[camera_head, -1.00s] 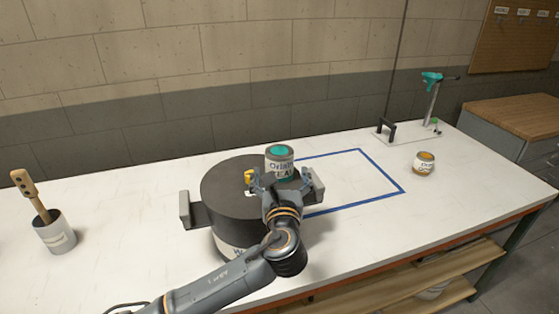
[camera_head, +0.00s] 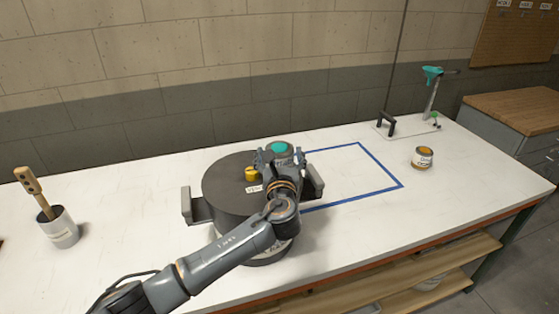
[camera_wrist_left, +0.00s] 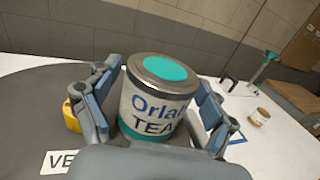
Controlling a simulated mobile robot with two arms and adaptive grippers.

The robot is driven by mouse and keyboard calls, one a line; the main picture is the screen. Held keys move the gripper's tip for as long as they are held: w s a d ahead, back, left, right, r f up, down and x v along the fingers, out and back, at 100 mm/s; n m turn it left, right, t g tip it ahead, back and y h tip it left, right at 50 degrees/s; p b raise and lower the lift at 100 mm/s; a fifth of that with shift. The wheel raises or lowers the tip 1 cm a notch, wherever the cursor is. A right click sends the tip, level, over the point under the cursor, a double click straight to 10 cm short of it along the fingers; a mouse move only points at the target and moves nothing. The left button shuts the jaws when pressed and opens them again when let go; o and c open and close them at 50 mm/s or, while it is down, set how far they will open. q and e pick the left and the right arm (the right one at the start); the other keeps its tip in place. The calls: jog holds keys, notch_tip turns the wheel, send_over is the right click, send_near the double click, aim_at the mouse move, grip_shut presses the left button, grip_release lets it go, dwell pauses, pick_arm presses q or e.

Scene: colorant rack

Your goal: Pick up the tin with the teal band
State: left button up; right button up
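The teal-banded tin (camera_wrist_left: 158,95) stands upright on the dark round turntable, its lid marked with a teal disc and its label reading "Orla… TEAL". It also shows in the head view (camera_head: 280,149), where my gripper hides its lower front. My left gripper (camera_wrist_left: 155,112) is open, with one finger on each side of the tin. Its fingers look close to the tin's sides, and I see narrow gaps in the left wrist view. In the head view the left gripper (camera_head: 281,163) is at the tin's near side. My right gripper is not in view.
The dark turntable (camera_head: 225,185) has grey side handles and a small yellow item (camera_head: 251,174) beside the tin. An orange-banded tin (camera_head: 422,158) stands at the right. A cup with a wooden stick (camera_head: 59,230) is at the left. The blue-taped rectangle (camera_head: 385,172) is empty.

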pick_arm(q)
jog(key=c, duration=0.9)
